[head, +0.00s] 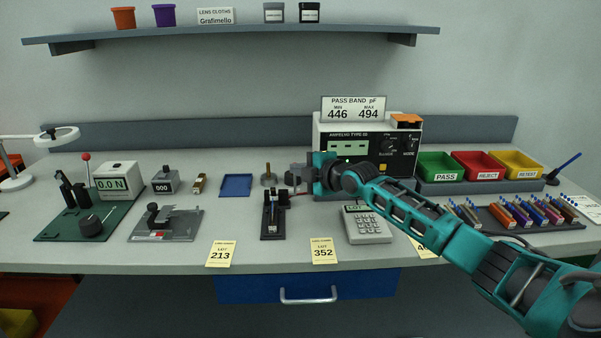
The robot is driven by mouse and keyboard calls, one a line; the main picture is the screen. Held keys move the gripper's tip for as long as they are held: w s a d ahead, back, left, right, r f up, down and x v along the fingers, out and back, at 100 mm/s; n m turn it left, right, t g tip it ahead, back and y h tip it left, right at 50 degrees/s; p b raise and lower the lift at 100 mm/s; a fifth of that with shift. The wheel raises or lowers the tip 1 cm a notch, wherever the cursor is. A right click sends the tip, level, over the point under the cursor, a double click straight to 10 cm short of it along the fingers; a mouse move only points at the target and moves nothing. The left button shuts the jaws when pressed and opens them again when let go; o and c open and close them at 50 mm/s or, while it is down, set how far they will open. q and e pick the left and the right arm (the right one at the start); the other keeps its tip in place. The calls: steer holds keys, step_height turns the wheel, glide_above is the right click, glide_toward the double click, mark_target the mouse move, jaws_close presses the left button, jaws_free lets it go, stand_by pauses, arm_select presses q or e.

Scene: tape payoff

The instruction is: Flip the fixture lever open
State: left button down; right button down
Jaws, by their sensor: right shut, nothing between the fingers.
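A small black fixture (274,230) stands on the bench in the middle of the view. A dark upright part on it, which looks like its lever (271,198), rises from the base; I cannot tell its exact position. A red lead runs from the fixture toward the meter. My right gripper (290,179) comes in from the right, just above and to the right of the fixture's upper part. It is shut with nothing in it. It looks apart from the lever, but depth is hard to judge. My left gripper is out of view.
The meter (330,145) stands behind my right gripper. A grey keypad device (367,227) is right of the fixture, a blue tray (236,185) left of it. Green, red and yellow bins (515,163) stand at the right. Lot card 352 (323,252) lies in front.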

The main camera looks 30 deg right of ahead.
steer(key=w+g, duration=0.1)
steer(key=w+d+m+g+b, duration=0.1)
steer(key=w+d, duration=0.1)
steer(key=shift+r+g+y+b, duration=0.3)
steer(key=shift+r+g, duration=0.1)
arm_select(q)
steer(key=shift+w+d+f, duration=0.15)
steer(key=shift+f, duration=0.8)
arm_select(e)
steer(key=shift+w+d+r, duration=0.1)
steer(key=shift+w+d, duration=0.1)
steer(key=shift+w, duration=0.1)
